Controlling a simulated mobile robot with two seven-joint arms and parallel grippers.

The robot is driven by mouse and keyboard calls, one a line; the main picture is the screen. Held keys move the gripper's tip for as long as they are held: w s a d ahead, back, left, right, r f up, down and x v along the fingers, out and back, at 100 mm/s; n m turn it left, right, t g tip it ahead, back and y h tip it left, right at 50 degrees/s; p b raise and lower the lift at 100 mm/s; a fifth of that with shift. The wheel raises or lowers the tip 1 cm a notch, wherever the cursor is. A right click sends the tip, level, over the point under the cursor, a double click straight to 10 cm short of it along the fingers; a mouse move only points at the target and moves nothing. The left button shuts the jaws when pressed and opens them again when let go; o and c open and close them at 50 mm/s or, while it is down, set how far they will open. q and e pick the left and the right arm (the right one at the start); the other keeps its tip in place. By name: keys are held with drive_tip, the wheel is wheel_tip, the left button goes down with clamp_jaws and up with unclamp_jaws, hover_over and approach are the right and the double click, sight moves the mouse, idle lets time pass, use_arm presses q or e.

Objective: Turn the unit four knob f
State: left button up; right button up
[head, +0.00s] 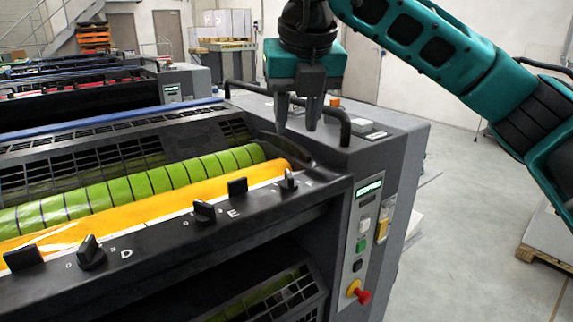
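The knob f (290,181) appears to be the small knob at the far right end of the black front rail (150,245), beside a small faint letter. It stands upright with a lighter grey upper part; its exact angle is hard to tell. My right gripper (297,123) hangs above and behind this knob, over the unit's right end. Its two dark fingers point down, apart, with nothing visible between them. It does not touch the knob. My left gripper is out of view.
The D knob (91,252) and E knob (204,211) sit along the same rail. Black handles (336,122) rise near my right gripper. A yellow ink roller (150,210) lies behind the rail. A control panel with a red button (360,293) faces the aisle.

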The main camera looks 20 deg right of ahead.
sight(289, 174)
drive_tip(key=b+x, duration=0.1)
drive_tip(key=x, duration=1)
drive_tip(key=shift+f, duration=0.3)
clamp_jaws()
